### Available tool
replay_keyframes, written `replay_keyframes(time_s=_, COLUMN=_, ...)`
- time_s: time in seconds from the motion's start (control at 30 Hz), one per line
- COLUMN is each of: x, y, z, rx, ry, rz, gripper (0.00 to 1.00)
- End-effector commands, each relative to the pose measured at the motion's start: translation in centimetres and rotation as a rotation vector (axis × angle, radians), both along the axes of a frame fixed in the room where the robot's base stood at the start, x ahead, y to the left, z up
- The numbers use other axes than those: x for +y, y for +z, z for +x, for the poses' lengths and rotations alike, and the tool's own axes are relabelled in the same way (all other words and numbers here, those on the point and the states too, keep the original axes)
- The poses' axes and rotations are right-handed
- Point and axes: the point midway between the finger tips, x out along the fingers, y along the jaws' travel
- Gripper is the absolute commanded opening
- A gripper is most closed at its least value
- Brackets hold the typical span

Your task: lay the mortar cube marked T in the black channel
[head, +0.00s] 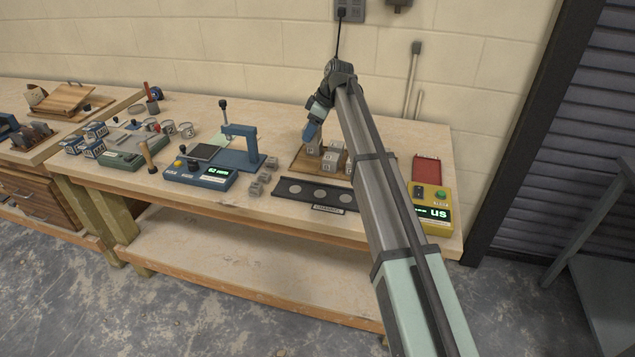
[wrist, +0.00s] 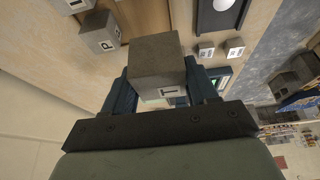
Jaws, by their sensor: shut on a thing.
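My gripper (head: 312,133) is over the wooden board behind the black channel. In the wrist view my gripper (wrist: 160,85) is shut on a grey mortar cube (wrist: 157,58), with a blue finger on each side. The cube's white label carries a dark bar-like mark, and I cannot tell which letter it is. The black channel (head: 290,188) lies near the table's front edge, with several pale round discs along it and a small plate in front. Part of the channel (wrist: 205,22) shows at the top of the wrist view.
Other labelled cubes (head: 330,163) stand on the wooden board (head: 300,163); one marked P (wrist: 98,33) is near my gripper. Small grey cubes (head: 256,188) sit left of the channel. A blue gauge (head: 205,178) stands further left, and a yellow device (head: 432,215) stands at right.

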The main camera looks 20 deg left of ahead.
Motion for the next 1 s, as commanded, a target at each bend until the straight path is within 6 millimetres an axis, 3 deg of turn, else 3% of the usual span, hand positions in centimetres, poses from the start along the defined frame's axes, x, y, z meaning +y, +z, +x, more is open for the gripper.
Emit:
replay_keyframes(time_s=0.03, x=-1.0, y=0.0, z=-1.8, rx=-0.004, ry=-0.002, rz=0.002, gripper=0.17)
replay_keyframes(time_s=0.2, x=-3.5, y=-0.1, z=-6.4, rx=-0.007, ry=-0.003, rz=0.005, gripper=0.17)
replay_keyframes(time_s=0.4, x=-5.4, y=-0.7, z=-10.6, rx=0.002, ry=0.004, rz=0.001, gripper=0.17)
replay_keyframes(time_s=0.57, x=-5.8, y=-1.7, z=-11.5, rx=0.015, ry=0.011, rz=-0.006, gripper=0.17)
replay_keyframes(time_s=1.0, x=-5.8, y=-7.3, z=-11.4, rx=0.019, ry=0.011, rz=-0.009, gripper=0.17)
